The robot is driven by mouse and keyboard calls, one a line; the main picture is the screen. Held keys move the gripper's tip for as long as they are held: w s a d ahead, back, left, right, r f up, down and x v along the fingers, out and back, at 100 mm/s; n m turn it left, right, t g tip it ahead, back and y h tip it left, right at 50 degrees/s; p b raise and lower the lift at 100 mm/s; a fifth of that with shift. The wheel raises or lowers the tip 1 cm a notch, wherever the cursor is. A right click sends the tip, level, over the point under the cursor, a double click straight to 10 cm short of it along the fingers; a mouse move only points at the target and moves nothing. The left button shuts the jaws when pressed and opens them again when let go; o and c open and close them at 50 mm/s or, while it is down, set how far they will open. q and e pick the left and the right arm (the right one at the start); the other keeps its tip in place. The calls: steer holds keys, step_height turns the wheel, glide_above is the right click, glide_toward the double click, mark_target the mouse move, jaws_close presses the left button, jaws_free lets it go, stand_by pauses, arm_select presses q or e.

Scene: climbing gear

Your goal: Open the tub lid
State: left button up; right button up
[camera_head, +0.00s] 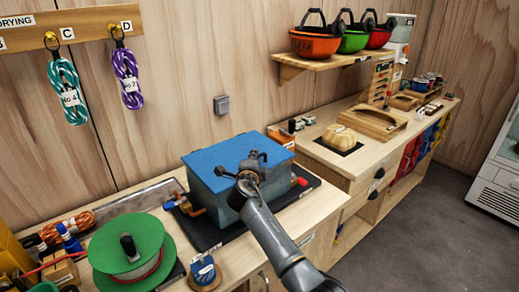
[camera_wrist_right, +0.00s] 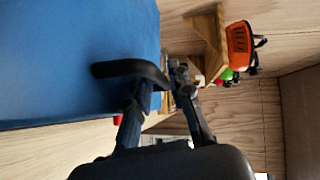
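A grey tub (camera_head: 208,200) with a flat blue lid (camera_head: 225,155) stands on a black mat on the bench. The lid lies flat on the tub and looks closed. My right gripper (camera_head: 253,158) is at the lid's front edge, right of its middle. In the right wrist view, the blue lid (camera_wrist_right: 70,60) fills the left side, and a dark rounded bar (camera_wrist_right: 125,69) lies across the gripper's fingers (camera_wrist_right: 160,85). I cannot tell whether this bar is a lid handle or part of the gripper, or whether the fingers grip anything. My left gripper is out of view.
A green reel (camera_head: 130,245) stands on the bench left of the tub, with an orange tap-like part (camera_head: 190,207) between. A blue spool (camera_head: 205,272) is at the front. A wooden board (camera_head: 375,122) lies on the right bench. Helmets (camera_head: 315,42) sit on a shelf above.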

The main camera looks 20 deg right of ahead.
steer(key=shift+w+d+f, duration=0.1)
steer(key=shift+w, duration=0.15)
steer(key=shift+s+a+r, duration=0.2)
steer(key=shift+c, duration=0.2)
jaws_close()
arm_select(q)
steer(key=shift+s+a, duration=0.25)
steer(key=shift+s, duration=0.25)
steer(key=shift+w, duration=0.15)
arm_select(e)
steer(key=shift+d, duration=0.1)
